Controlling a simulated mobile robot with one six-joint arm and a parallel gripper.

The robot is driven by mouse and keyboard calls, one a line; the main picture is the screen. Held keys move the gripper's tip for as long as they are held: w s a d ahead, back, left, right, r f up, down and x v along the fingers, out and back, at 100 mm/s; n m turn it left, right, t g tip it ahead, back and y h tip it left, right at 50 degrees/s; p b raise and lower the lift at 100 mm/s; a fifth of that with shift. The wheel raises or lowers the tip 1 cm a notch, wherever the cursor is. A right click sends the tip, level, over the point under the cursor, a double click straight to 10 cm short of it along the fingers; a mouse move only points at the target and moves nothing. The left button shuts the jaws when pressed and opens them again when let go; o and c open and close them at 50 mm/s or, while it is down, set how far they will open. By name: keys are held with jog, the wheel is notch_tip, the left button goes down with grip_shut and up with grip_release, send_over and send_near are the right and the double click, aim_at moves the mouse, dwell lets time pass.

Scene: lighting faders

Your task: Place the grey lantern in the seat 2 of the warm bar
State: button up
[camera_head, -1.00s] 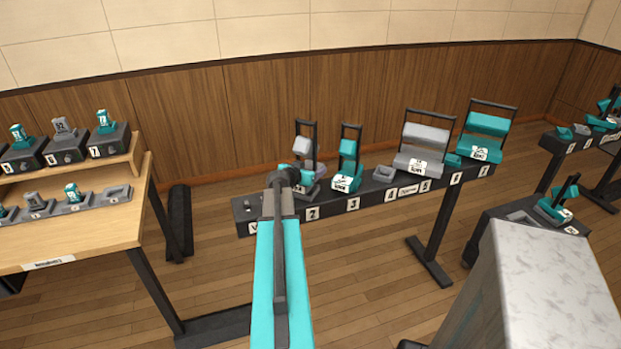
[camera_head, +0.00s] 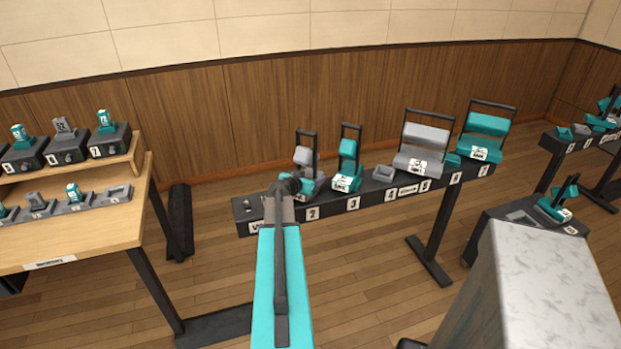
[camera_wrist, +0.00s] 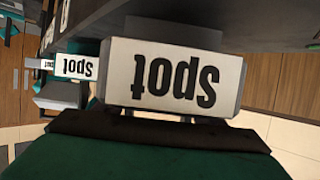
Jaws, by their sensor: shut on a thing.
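The grey lantern (camera_head: 302,156), with a dark upright frame, is upright at seat 2 of the dark bar (camera_head: 333,206). My gripper (camera_head: 299,184) is shut on it, low on its near side; my wrist hides the fingers and much of its base. In the wrist view, which is upside down, the lantern's white "spot" label (camera_wrist: 172,72) is close in front of the camera. A grey block (camera_wrist: 172,34) shows between the label and the dark bar. I cannot tell whether the lantern touches the seat.
A teal lantern (camera_head: 348,165) stands close by at seat 3. An empty-looking grey seat (camera_head: 384,173) is at 4. Larger grey (camera_head: 424,150) and teal lanterns (camera_head: 484,137) stand further right. A wooden table (camera_head: 75,228) is at left, a pale-topped block (camera_head: 550,275) at front right.

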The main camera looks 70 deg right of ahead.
jog(key=o, duration=1.8)
jog(key=shift+o, duration=0.2)
jog(key=shift+b+v, duration=1.5)
jog(key=shift+v, duration=4.55)
